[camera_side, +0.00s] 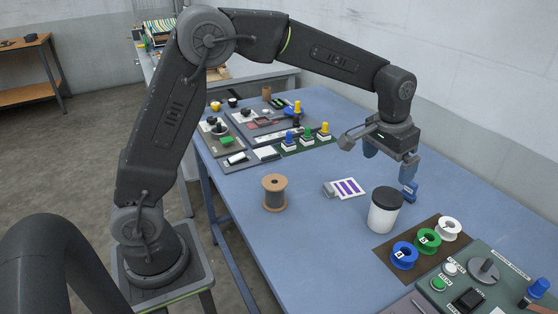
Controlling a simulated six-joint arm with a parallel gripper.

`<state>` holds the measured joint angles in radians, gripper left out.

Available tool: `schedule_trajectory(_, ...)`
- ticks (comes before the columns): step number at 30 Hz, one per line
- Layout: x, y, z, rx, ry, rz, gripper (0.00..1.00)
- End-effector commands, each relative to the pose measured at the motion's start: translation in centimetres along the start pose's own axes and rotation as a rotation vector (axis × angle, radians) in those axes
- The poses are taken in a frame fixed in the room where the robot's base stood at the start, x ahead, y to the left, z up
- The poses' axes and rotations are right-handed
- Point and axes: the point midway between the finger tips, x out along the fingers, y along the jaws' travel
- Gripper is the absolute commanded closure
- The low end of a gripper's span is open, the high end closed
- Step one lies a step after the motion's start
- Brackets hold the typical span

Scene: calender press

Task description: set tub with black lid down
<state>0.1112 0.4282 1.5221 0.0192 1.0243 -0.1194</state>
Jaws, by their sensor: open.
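The tub with a black lid (384,213) stands upright on the blue table, just left of the brown mat. It is white with a dark round lid. My gripper (390,170) is above and behind the tub in the picture, with its blue-tipped fingers spread apart and pointing down. One finger shows at the upper left of the tub and the other (408,190) at its right. Nothing shows between the fingers. I cannot tell exactly how far the fingers are from the tub.
Blue, green and white spools (428,241) sit on the brown mat (382,250). A control panel (500,285) is at the lower right. A brown spool (274,192) and a purple-striped card (348,188) are left of the tub. Panels with coloured knobs (290,137) lie farther back.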

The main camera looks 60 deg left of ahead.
Motion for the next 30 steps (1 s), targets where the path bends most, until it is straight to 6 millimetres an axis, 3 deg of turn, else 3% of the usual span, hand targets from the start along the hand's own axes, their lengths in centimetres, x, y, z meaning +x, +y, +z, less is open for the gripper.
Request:
schedule_trajectory(6, -7.0, -2.1, 6.3, -0.003, 0.093, 0.007, 0.00)
schedule_trajectory(12, -10.9, -3.7, 14.3, -0.003, 0.184, 0.008, 0.00)
schedule_trajectory(18, -11.5, -4.7, 21.9, -0.002, 0.267, 0.004, 0.00)
schedule_trajectory(21, -11.1, -5.0, 24.5, -0.002, 0.298, 0.001, 0.00)
schedule_trajectory(25, -10.5, -5.1, 26.4, 0.000, 0.319, -0.001, 0.00)
schedule_trajectory(30, -10.2, -5.2, 27.0, 0.000, 0.324, -0.002, 0.00)
